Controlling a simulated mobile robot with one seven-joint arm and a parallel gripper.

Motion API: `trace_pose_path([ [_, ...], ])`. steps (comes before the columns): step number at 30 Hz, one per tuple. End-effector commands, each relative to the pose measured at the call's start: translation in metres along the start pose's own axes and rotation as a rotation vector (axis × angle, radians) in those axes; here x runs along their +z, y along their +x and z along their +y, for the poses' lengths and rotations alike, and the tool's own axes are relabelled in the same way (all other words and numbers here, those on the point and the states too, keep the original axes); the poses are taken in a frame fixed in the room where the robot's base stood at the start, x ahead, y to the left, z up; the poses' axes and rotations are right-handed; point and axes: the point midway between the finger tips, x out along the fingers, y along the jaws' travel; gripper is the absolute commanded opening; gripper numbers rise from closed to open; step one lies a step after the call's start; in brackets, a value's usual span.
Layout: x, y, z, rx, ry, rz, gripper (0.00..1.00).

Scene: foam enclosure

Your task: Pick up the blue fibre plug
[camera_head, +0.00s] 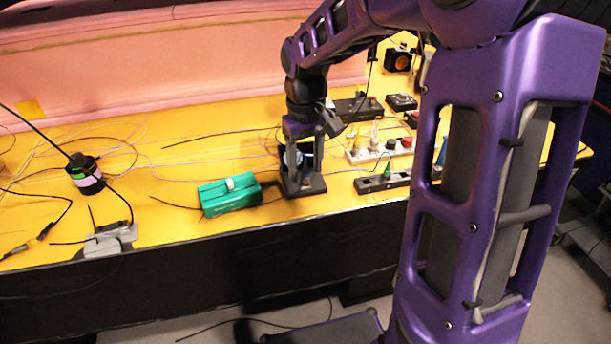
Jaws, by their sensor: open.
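My gripper (303,184) points down over the yellow table, right of the green box, with its jaws open. Its fingertips are low, near the table surface; whether they touch it I cannot tell. A small blue piece (441,153) shows at the edge of my purple arm link, well to the right of the gripper. It may be the blue fibre plug, but the link hides most of it. A dark strip (371,184) with a green plug (387,168) and a white strip (362,155) with a yellow plug (350,137) stand between them.
A green box (229,196) lies left of the gripper near the table's front edge. A black cylinder (83,172) and a grey fixture (106,240) stand farther left. Loose cables cross the yellow table (150,224). Dark boxes (358,108) stand behind. A pink foam wall (160,65) closes the back.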

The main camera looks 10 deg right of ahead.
Motion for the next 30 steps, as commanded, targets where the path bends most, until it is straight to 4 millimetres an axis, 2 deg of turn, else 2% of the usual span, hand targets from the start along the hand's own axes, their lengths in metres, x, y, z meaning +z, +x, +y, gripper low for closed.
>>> trace_pose_path([
  [3,0.0001,0.0063,0.0001,0.001,0.000,0.000,0.60],
  [9,0.0000,0.0061,0.0000,0.001,0.000,0.001,0.60],
  [19,-0.0001,0.0059,0.0000,0.001,0.000,0.001,0.00],
  [30,-0.0001,0.0053,0.0000,0.001,0.000,0.001,0.00],
])
